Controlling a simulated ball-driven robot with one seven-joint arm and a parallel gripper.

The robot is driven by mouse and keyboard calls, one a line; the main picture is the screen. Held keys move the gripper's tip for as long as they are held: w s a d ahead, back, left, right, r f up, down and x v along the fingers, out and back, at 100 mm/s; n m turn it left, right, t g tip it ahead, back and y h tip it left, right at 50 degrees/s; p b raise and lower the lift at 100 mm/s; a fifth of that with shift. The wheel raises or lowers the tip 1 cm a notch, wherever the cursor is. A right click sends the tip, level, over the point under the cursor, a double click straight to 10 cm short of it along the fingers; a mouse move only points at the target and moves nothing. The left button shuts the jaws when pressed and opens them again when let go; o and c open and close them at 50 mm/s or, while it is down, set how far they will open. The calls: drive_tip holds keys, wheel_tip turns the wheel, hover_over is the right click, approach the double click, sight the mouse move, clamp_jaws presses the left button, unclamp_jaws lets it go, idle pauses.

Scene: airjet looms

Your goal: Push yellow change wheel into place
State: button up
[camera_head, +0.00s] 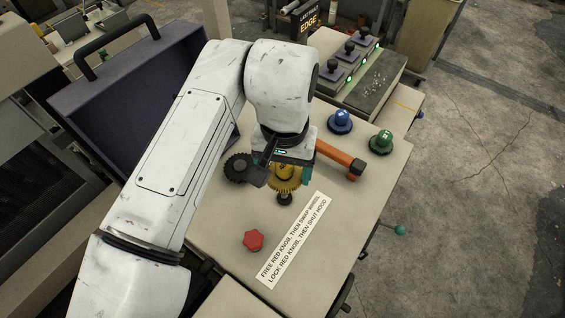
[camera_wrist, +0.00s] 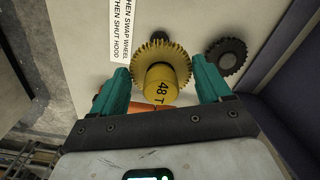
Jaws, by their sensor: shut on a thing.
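The yellow change wheel (camera_head: 284,182) is toothed, with a hub marked "48 T" that faces my wrist camera. It also shows in the wrist view (camera_wrist: 162,72). My gripper (camera_head: 288,168) is shut on it, with one teal finger on each side of the hub. A dark stub (camera_head: 284,199) shows at the wheel's near edge; I cannot tell whether the wheel is seated on a shaft. A dark gear (camera_head: 237,168) sits left of the yellow wheel, and it shows in the wrist view (camera_wrist: 227,55). The red knob (camera_head: 253,240) stands on the panel, nearer the camera.
A printed instruction label (camera_head: 291,240) lies right of the red knob. An orange handle (camera_head: 338,158) is close right of my gripper. A blue wheel (camera_head: 340,121) and a green wheel (camera_head: 381,142) stand at the far right. The dark hood (camera_head: 135,85) is open at left.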

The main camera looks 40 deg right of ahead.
drive_tip(key=shift+r, duration=0.1)
drive_tip(key=shift+s+f, duration=0.1)
drive_tip(key=shift+f, duration=0.1)
drive_tip(key=b, duration=0.4)
hover_over(284, 196)
drive_tip(key=shift+f, duration=2.8)
drive_tip(key=shift+f+b, duration=0.6)
drive_tip(key=shift+f, duration=0.6)
drive_tip(key=o, duration=1.1)
wheel_tip(284, 196, up, 11)
drive_tip(key=shift+f, duration=0.1)
